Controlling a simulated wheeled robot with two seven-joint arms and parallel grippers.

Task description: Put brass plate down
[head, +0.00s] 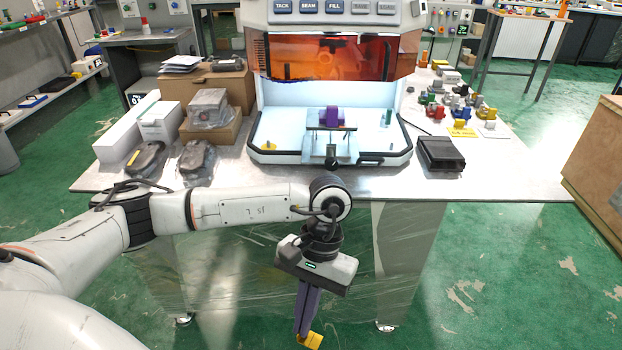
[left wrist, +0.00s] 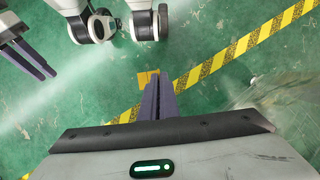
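My left gripper (head: 304,333) hangs point-down in front of the table, below the tabletop level. Its purple-grey fingers are closed together on a small yellow brass plate (head: 311,341), which sticks out at the fingertips. In the left wrist view the brass plate (left wrist: 147,77) shows at the end of the fingers, over the green floor, partly hidden by them. My right gripper (left wrist: 30,62) shows only at the upper left of the left wrist view, its fingers side by side; its opening is unclear and nothing is seen in it.
The metal table (head: 490,180) holds an open-front machine (head: 260,158) with a purple part (head: 332,116) on its inner fixture. A black box (head: 440,154) and several small coloured parts stand to the right; cartons (head: 215,90) and wrapped items are left. The table's front right is bare.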

